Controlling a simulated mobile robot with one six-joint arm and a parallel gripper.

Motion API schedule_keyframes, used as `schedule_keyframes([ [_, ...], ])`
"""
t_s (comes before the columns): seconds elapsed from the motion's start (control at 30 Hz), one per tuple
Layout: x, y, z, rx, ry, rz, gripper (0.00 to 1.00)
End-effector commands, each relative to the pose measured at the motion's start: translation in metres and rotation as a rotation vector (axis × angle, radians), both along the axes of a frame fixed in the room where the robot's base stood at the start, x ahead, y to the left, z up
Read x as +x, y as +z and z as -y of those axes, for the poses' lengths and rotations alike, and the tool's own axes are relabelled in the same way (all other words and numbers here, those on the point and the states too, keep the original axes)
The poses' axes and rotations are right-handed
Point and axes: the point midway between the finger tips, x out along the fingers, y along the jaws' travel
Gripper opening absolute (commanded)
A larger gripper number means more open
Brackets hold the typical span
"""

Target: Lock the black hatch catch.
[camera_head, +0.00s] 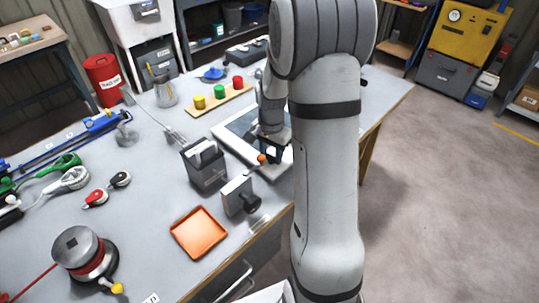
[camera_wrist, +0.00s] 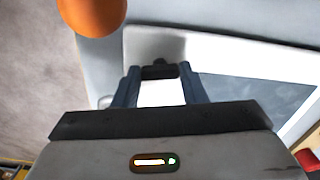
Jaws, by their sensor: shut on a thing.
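The hatch is a pale-framed panel with a dark pane, lying on the bench; its frame (camera_head: 222,139) shows left of my arm in the head view. In the wrist view its white frame (camera_wrist: 215,52) and grey pane (camera_wrist: 262,95) lie beyond my fingers. The black hatch catch (camera_wrist: 159,70) is a small dark piece at the frame's edge, between my fingertips. My gripper (camera_wrist: 159,74) is shut on it, with one finger on each side. In the head view my gripper (camera_head: 273,150) is down at the hatch's near corner, and the catch cannot be made out there. Its exact turn is hard to tell.
An orange ball knob (camera_wrist: 92,14) stands close at the upper left of the wrist view; in the head view it tops a lever by a grey box (camera_head: 238,196). A dark holder (camera_head: 205,170) and an orange tray (camera_head: 198,233) stand nearby. Coloured buttons (camera_head: 219,92) sit behind the hatch.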

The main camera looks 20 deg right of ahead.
Motion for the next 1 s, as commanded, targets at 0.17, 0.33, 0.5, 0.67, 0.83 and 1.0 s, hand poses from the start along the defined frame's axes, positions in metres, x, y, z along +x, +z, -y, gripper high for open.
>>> schedule_keyframes([
  [0.17, -0.0029, -0.0023, 0.0, 0.0, -0.105, -0.009, 0.15],
  [0.33, -0.0029, -0.0022, -0.0001, 0.0, -0.169, -0.009, 0.15],
  [0.5, -0.003, -0.0021, -0.0002, 0.0, -0.201, -0.009, 0.15],
  [0.67, -0.003, -0.0021, -0.0003, 0.0, -0.21, -0.009, 0.15],
  [0.83, -0.0032, -0.0021, -0.0003, 0.0, -0.211, -0.011, 0.15],
  [1.0, -0.0031, -0.0022, -0.0003, 0.001, -0.21, -0.01, 0.41],
])
